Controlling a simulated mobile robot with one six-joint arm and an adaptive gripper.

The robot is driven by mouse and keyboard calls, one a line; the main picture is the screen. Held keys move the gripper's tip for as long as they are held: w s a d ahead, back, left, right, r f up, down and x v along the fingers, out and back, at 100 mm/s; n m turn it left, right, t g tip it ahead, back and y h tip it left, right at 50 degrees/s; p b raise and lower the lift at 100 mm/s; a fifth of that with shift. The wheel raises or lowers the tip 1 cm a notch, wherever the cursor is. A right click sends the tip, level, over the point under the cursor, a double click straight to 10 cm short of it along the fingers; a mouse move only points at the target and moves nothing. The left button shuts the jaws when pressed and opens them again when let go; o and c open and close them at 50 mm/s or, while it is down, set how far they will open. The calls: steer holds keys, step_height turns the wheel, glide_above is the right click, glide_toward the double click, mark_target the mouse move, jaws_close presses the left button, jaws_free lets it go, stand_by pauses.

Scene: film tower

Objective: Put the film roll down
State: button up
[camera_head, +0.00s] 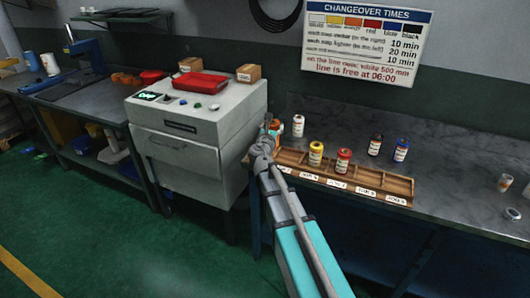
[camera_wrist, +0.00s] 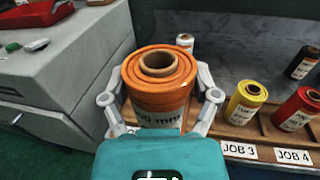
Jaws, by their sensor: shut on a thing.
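My gripper (camera_wrist: 160,98) is shut on an orange film roll (camera_wrist: 158,78), with one finger on each side. The roll is upright, with a brown core and a white label partly hidden by my gripper. In the head view the orange roll (camera_head: 275,125) is at the left end of a wooden rack (camera_head: 385,184). I cannot tell whether its base touches anything. A yellow roll (camera_head: 316,154) and a red roll (camera_head: 343,161) stand at the rack, right of my gripper. A white roll (camera_head: 298,126) stands behind.
A black roll (camera_head: 375,145) and a blue roll (camera_head: 401,150) stand on the grey bench behind the rack. A grey machine (camera_head: 195,130) with a red tray (camera_head: 201,84) is close on the left. A changeover sign (camera_head: 366,42) hangs above.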

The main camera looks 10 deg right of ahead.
steer(key=shift+w+a, duration=0.1)
stand_by(0.3)
steer(key=w+f+b, duration=0.9)
steer(key=w, duration=0.4)
steer(key=shift+w, duration=0.1)
stand_by(0.4)
steer(key=shift+w+f+b, duration=0.2)
steer(key=shift+f+b, duration=0.8)
steer(key=shift+b, duration=0.05)
steer(key=shift+w+f+b, duration=0.15)
steer(key=shift+f+b, duration=0.85)
